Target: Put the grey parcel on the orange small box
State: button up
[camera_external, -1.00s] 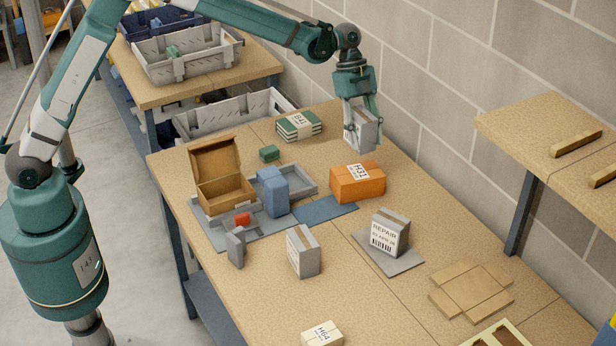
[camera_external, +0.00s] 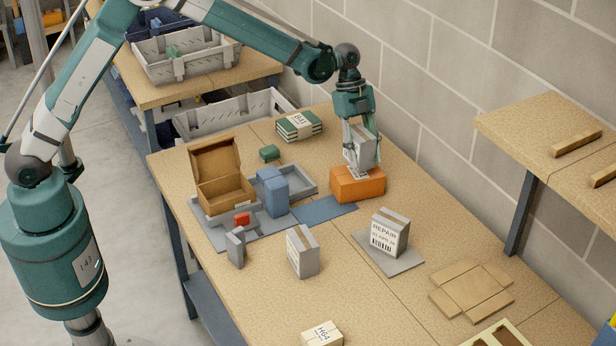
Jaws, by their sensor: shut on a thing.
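My gripper (camera_external: 360,152) is shut on a grey parcel (camera_external: 355,146), with its fingers on either side of it. The parcel is upright, at the top of the orange small box (camera_external: 358,186). Its lower edge looks to be at or just above the box's top; I cannot tell if they touch. The orange box sits on the table near the wall side, and its label is partly covered by the parcel and fingers.
A grey REPAIR parcel (camera_external: 390,233) stands on a grey mat to the right. Another grey parcel (camera_external: 302,251) stands nearer the front. A blue block (camera_external: 272,190) and an open cardboard box (camera_external: 222,182) are left. A green bundle (camera_external: 299,126) lies behind.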

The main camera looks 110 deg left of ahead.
aim_at(356, 130)
jog(key=shift+f, duration=1.7)
jog(key=shift+f, duration=0.1)
jog(key=o, duration=1)
jog(key=shift+o, duration=0.2)
jog(key=shift+r, duration=0.2)
jog(key=v, duration=1.2)
jog(key=shift+f, duration=0.1)
jog(key=shift+d, duration=0.1)
